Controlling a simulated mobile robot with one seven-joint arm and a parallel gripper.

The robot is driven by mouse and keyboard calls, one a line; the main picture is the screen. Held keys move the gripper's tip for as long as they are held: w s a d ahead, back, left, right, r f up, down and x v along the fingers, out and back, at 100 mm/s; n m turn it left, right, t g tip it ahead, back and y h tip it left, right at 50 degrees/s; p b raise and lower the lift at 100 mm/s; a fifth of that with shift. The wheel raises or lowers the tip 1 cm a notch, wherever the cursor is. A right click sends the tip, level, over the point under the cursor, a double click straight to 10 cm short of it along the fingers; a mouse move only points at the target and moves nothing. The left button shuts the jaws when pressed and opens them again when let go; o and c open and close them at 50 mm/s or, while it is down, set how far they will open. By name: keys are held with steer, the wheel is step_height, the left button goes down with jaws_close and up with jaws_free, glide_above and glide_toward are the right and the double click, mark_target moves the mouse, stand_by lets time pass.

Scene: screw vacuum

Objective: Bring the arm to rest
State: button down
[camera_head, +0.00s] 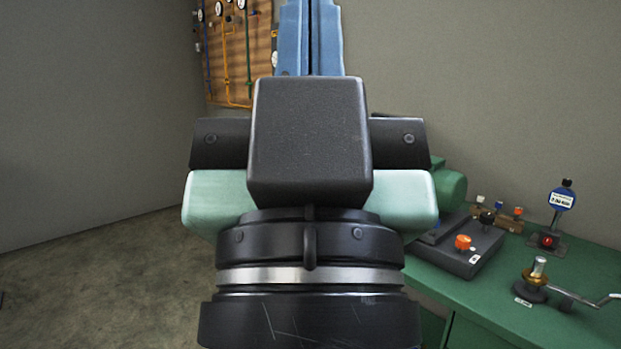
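My gripper (311,28) fills the middle of the head view and points up and away from the camera. Its two blue fingers lie side by side with only a thin dark line between them, so they look shut. Their tips reach the top edge of the picture, and nothing shows held between the visible parts. The black and pale green gripper body and the dark wrist below it are mine. They hide much of the scene behind, including the left part of the bench.
A green bench (470,285) stands at the right. On it are a grey block with an orange knob (463,243), a blue-faced gauge (562,199) and a brass fitting with a crank handle (537,278). A pipe board (238,55) hangs at the back. The left floor is clear.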

step_height(320, 180, up, 22)
steer(key=p, duration=2)
steer(key=shift+r, duration=0.15)
